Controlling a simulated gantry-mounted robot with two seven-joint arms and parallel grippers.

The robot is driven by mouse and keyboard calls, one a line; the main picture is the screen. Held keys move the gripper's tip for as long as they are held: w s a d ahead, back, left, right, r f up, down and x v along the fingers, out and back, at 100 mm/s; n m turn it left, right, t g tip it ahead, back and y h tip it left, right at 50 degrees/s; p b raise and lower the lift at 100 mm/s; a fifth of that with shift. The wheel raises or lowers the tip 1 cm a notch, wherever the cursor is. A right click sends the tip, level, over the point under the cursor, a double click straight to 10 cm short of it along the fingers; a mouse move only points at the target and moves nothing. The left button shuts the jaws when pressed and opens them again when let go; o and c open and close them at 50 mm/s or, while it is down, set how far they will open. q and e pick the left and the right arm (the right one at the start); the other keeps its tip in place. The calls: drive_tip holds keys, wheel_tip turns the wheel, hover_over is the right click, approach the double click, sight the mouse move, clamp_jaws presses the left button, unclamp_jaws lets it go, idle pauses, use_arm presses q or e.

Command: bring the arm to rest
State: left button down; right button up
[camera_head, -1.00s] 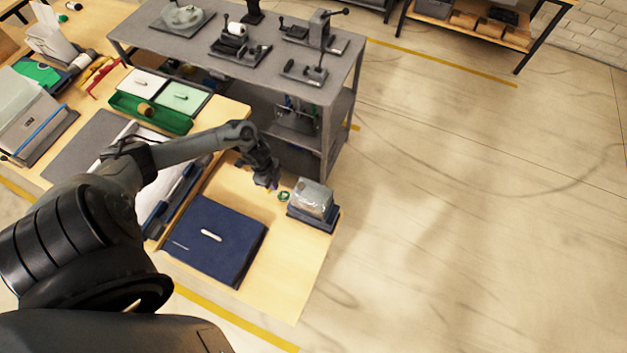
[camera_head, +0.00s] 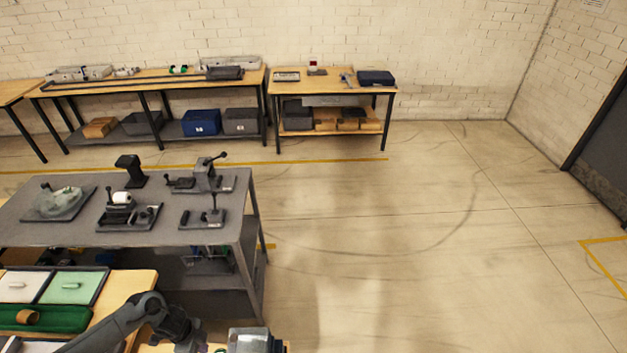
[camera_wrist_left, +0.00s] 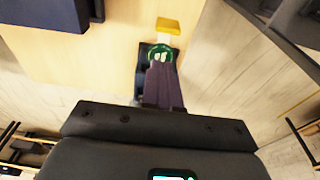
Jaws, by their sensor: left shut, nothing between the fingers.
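My left arm (camera_head: 120,322) comes in at the bottom left of the head view, over the near wooden table (camera_head: 120,290). Its gripper is near the bottom edge there, partly cut off. In the left wrist view my left gripper (camera_wrist_left: 163,82) is shut and empty, its dark fingers pointing over the wooden table top. A round green item with white marks (camera_wrist_left: 161,54) shows at the finger ends, with a yellow piece (camera_wrist_left: 168,26) beyond. I cannot tell whether the fingers touch them. My right gripper is not in view.
A grey metal bench (camera_head: 60,235) with several dark fixtures stands just beyond the table. A green tray (camera_head: 60,318) lies at lower left. A grey-topped box (camera_head: 250,340) is right of the gripper. Open floor (camera_head: 400,260) lies to the right; shelved tables line the back wall.

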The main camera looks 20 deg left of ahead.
use_arm(q)
drive_tip(key=s+d+f+g+h+p, duration=0.1)
drive_tip(key=s+d, duration=0.3)
drive_tip(key=d, duration=0.2)
drive_tip(key=s+d+f+h+p, duration=0.1)
drive_tip(key=s+d+f, duration=0.1)
drive_tip(key=s+d, duration=0.35)
drive_tip(key=w+d+r+n+t+h+p, duration=0.15)
drive_tip(key=d+r, duration=0.25)
drive_tip(key=d, duration=0.5)
drive_tip(key=w+d+r+n+t+p, duration=0.15)
drive_tip(key=d+r, duration=0.25)
drive_tip(key=d, duration=0.5)
drive_tip(key=w+d+r+n+t+y, duration=0.2)
drive_tip(key=w+r+n+t, duration=0.15)
drive_tip(key=r, duration=0.65)
drive_tip(key=s+a+r+n+g+y, duration=0.2)
drive_tip(key=a+r+n, duration=0.2)
drive_tip(key=a+r, duration=0.3)
wheel_tip(320, 180, up, 4)
drive_tip(key=shift+a+r+y, duration=0.15)
drive_tip(key=shift+y, duration=0.2)
drive_tip(key=shift+g, duration=0.25)
